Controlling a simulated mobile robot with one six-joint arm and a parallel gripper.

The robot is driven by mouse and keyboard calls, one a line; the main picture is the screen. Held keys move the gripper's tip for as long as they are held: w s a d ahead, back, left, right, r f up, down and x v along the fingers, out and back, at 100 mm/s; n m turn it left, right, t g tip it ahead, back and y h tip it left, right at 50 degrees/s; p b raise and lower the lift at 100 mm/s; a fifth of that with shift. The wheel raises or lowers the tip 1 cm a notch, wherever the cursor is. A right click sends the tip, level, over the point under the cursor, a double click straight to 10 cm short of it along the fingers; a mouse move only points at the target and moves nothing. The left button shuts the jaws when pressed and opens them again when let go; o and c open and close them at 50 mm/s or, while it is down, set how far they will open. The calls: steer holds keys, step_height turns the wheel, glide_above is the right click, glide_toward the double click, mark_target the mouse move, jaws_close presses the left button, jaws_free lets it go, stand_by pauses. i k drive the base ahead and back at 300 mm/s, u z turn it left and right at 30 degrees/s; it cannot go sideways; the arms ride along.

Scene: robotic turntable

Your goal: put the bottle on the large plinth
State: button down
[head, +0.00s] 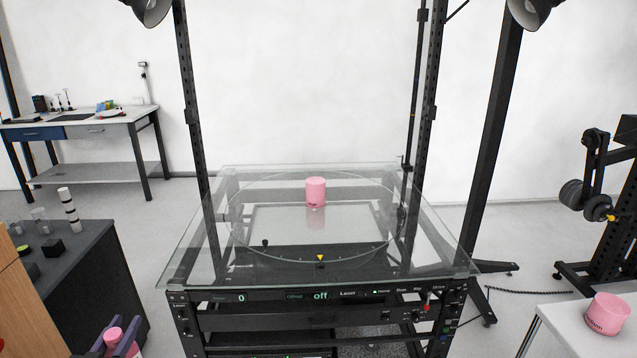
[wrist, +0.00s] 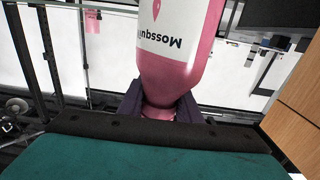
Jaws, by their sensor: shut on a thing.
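My gripper (head: 120,345) is at the bottom left of the head view, shut on the pink bottle (head: 113,336). Only the bottle's top shows there. In the wrist view, the dark fingers (wrist: 160,108) close around the neck of the bottle (wrist: 180,65), which has a white label with dark lettering. A pink cylinder (head: 315,190) stands on the glass turntable (head: 265,225). A second pink cylinder (head: 607,313) stands on a white table at the lower right. I cannot tell for sure which is the large plinth. The bottle is apart from both.
Dark posts (head: 194,110) rise around the turntable. A dark cabinet (head: 85,270) with glassware and a striped rod (head: 68,210) stands at the left. The white table (head: 560,325) is at the right. Most of the turntable's glass is clear.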

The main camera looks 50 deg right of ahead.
mark_target(316, 180)
steer(key=i, duration=0.9)
steer(key=u, duration=0.05)
